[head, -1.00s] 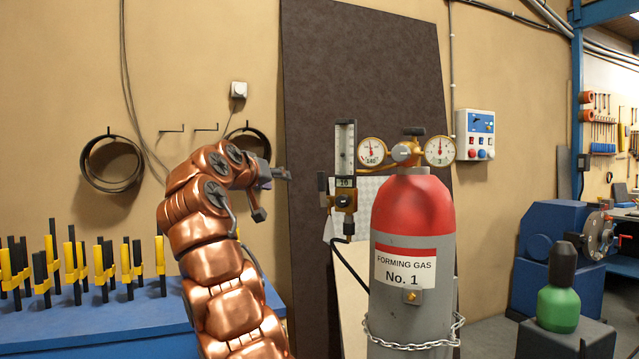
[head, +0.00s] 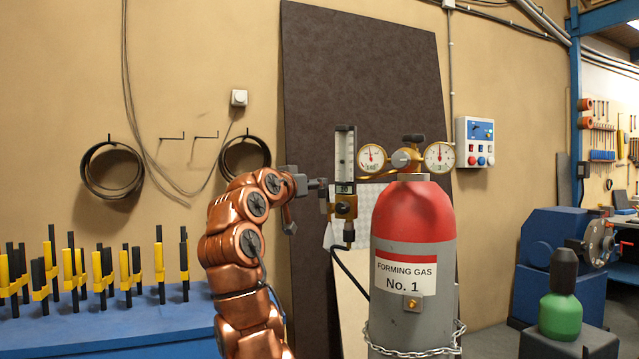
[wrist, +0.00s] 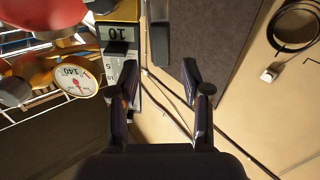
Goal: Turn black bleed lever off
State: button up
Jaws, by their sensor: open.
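The black lever (wrist: 160,42) shows in the wrist view as a dark upright bar beside the flowmeter, ahead of the gap between my fingers. The flowmeter (head: 344,160) is a clear tube on a brass block, left of the gauges in the head view; its marked scale also shows in the wrist view (wrist: 118,34). My gripper (wrist: 158,96) is open and empty, its fingers spread wide. In the head view my gripper (head: 303,204) is just left of the flowmeter, and its upper finger overlaps the lever's side. I cannot tell whether it touches.
A red and grey gas cylinder (head: 412,240) stands right of the flowmeter, with two round gauges (head: 372,158) above it. A dark panel (head: 365,70) leans behind. A blue bench (head: 120,325) with several yellow and black clamps is at the left.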

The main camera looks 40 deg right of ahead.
aim_at(323, 197)
jog(key=p+x, duration=0.1)
jog(key=x, duration=0.3)
jog(key=shift+w+d, duration=0.15)
jog(key=shift+d, duration=0.05)
grip_shut()
dwell(0.3)
jog(key=shift+f, duration=0.1)
